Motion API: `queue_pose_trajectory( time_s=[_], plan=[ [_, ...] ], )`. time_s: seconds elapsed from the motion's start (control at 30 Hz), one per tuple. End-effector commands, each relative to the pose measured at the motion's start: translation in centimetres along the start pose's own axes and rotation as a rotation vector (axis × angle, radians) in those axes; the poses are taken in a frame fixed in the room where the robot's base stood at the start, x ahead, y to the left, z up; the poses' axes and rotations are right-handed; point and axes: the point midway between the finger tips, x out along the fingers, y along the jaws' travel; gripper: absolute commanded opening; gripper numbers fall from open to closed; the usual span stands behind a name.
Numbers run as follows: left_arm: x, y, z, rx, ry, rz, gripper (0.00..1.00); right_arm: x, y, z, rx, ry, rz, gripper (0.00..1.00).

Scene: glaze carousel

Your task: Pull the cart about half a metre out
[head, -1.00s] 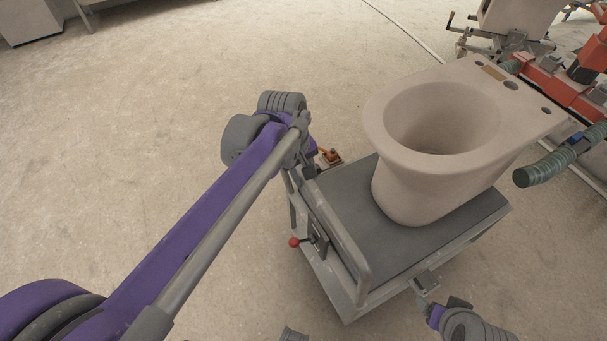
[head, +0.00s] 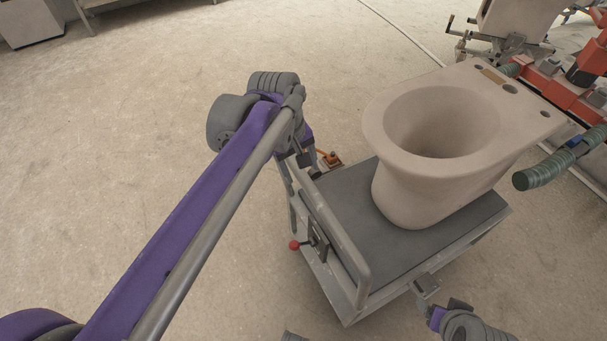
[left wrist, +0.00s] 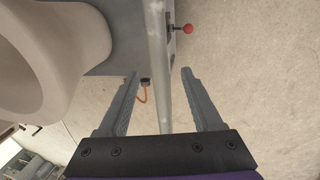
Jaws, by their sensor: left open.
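The cart (head: 385,262) is a grey trolley with a dark top, and a tube handle (head: 333,235) runs along its left side. A pale unglazed toilet bowl (head: 425,190) stands upright on it. My left gripper (head: 308,168) is at the handle's far end. In the left wrist view its open fingers (left wrist: 160,85) are on either side of the handle (left wrist: 158,60), with gaps visible on both sides. My right gripper (head: 425,288) is by the cart's near corner. Its fingers are too small and partly hidden to tell their state.
A red-knobbed lever (head: 294,244) sticks out from the cart's handle side. A small orange item (head: 330,160) shows beyond the left gripper. Red equipment with a green grip (head: 545,172) stands close to the bowl's right. The floor left of the cart is clear.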

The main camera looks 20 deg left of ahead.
Motion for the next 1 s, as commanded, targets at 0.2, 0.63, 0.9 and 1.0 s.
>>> queue_pose_trajectory(
  time_s=[0.2, 0.63, 0.9, 1.0],
  plan=[
    [-4.0, 0.0, 0.0, -0.002, 0.000, 0.000, 0.67, -0.3, 0.0, -0.3, 0.000, 0.002, 0.000, 0.76],
    [-5.6, 0.0, 0.0, -0.001, 0.000, 0.000, 0.67, -0.4, 0.0, -0.3, 0.000, 0.003, 0.000, 0.76],
    [-5.6, 0.0, 0.0, 0.001, 0.000, 0.000, 0.67, -0.4, 0.0, -0.3, 0.000, 0.003, 0.000, 0.76],
    [-5.1, -0.5, 0.5, 0.040, 0.014, 0.004, 0.67, -0.5, 0.0, -0.4, 0.000, 0.003, 0.000, 0.76]
  ],
)
